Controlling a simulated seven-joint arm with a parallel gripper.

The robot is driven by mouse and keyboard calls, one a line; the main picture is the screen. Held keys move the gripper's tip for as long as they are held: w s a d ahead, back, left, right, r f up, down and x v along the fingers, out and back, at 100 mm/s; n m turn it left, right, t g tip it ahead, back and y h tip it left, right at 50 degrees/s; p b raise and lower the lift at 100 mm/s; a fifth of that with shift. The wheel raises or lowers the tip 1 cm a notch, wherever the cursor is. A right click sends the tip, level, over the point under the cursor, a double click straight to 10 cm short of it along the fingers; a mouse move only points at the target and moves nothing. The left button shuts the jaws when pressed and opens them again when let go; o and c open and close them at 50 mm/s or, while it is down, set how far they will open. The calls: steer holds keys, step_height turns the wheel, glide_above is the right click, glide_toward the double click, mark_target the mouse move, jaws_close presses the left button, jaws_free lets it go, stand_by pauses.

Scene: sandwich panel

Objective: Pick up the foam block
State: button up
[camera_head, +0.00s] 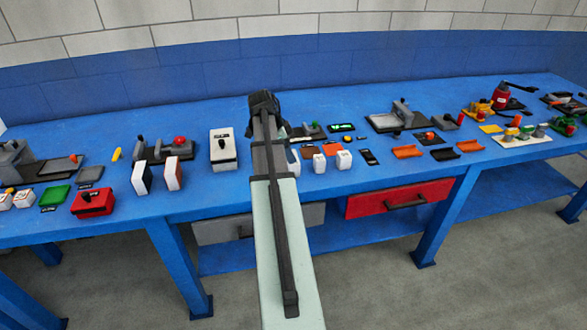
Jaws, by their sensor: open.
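My pale arm reaches up from the bottom centre, and my dark gripper (264,104) is at its far end, over the back of the blue table. It is open; its fingertips are small and hard to make out. No object is seen between them. I cannot tell for certain which thing is the foam block. Small white blocks stand just right of my arm: one partly behind it (293,164), a middle one (319,163) and a right one (344,160).
The blue table (240,182) runs across the view. A white box with a black knob (223,150) stands left of my arm. A red switch box (94,202), a grey clamp fixture (393,118) and orange pieces (408,152) lie around. A red drawer (398,198) is below.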

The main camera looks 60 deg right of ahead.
mark_target(295, 166)
steer(key=shift+x, duration=1.55)
steer(key=shift+a+x, duration=0.15)
steer(key=shift+x, duration=1.15)
steer(key=shift+a+x, duration=0.1)
steer(key=shift+x, duration=1.2)
steer(key=shift+c, duration=0.4)
steer(key=c, duration=1)
steer(key=shift+o, duration=0.2)
steer(key=shift+r, duration=0.1)
